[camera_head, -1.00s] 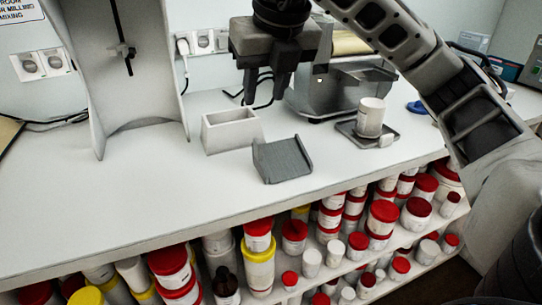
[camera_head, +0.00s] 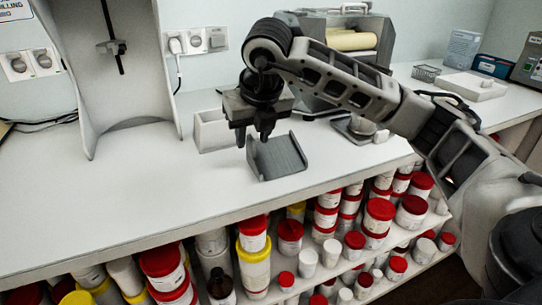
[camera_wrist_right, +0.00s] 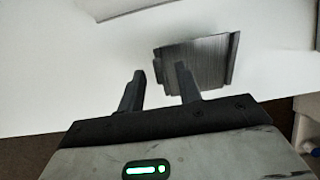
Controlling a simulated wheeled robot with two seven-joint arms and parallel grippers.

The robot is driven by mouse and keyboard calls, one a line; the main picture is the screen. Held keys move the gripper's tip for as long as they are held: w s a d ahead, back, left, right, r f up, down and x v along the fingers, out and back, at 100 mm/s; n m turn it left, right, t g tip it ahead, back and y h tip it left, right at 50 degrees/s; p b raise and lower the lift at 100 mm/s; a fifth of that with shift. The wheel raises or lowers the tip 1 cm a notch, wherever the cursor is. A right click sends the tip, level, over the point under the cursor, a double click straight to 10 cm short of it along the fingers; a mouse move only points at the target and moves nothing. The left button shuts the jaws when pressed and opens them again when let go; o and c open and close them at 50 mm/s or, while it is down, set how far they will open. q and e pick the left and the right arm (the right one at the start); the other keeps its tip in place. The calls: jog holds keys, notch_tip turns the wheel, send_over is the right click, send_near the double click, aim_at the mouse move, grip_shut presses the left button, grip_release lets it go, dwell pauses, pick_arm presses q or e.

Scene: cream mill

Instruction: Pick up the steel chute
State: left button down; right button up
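The steel chute (camera_head: 280,158) is a grey channel with raised side edges, lying on the white bench near its front edge. It also shows in the right wrist view (camera_wrist_right: 205,62), beyond the fingertips. My right gripper (camera_head: 253,138) hangs fingers-down above the chute's left edge. My left gripper is not in view.
A small scale (camera_head: 350,130) with a white jar, partly hidden by my arm, is to the right. Shelves of red- and yellow-lidded jars (camera_head: 254,265) fill the space below.

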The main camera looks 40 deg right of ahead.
jog(key=shift+x, duration=0.8)
grip_shut()
jog(key=shift+r, duration=0.1)
jog(key=shift+r, duration=0.1)
